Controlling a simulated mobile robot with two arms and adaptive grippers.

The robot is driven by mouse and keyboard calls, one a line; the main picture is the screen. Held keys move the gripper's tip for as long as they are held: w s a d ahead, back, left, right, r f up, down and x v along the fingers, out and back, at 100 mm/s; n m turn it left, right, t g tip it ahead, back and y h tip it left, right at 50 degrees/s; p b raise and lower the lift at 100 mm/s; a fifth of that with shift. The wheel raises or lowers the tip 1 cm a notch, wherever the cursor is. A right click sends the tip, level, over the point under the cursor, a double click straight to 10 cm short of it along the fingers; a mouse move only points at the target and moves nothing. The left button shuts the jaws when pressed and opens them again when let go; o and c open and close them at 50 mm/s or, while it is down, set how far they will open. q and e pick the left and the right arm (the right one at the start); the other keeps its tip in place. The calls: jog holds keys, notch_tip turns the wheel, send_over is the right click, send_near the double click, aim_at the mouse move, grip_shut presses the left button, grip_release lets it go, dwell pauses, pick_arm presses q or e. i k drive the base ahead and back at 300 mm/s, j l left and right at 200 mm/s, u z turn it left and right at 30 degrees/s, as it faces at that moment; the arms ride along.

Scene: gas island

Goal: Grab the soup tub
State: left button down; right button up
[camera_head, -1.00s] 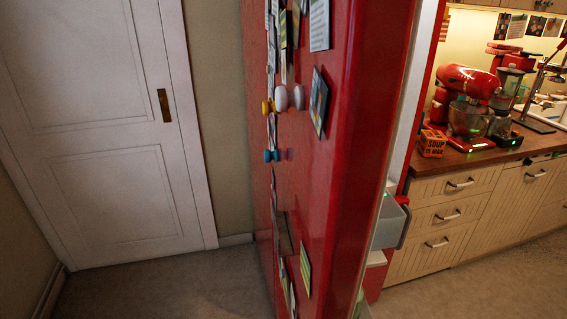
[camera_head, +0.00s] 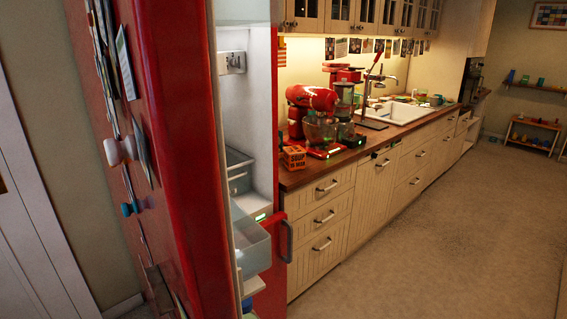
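No clear soup tub shows in the head view. A small orange box (camera_head: 294,157) with dark lettering stands on the near end of the wooden counter; in the earlier frame its lettering seems to begin with "SOUP". I cannot tell whether it is the tub. The red fridge door (camera_head: 183,120) stands open close in front of me. Part of the white fridge interior (camera_head: 257,90) shows behind it, with clear drawers (camera_head: 252,247); most of the inside is hidden. Neither of my grippers is in view.
A red stand mixer (camera_head: 312,98) and a blender (camera_head: 345,98) stand on the wooden counter (camera_head: 340,161), with a sink (camera_head: 402,112) farther along. The floor (camera_head: 440,240) to the right is clear. A white door (camera_head: 30,230) is at the left.

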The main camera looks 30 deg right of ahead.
aim_at(294, 156)
jog(key=i+l+u, duration=0.15)
jog(key=l, duration=0.35)
jog(key=i+l+u, duration=0.15)
jog(key=l, duration=0.3)
jog(key=l+u, duration=0.15)
jog(key=l, duration=0.35)
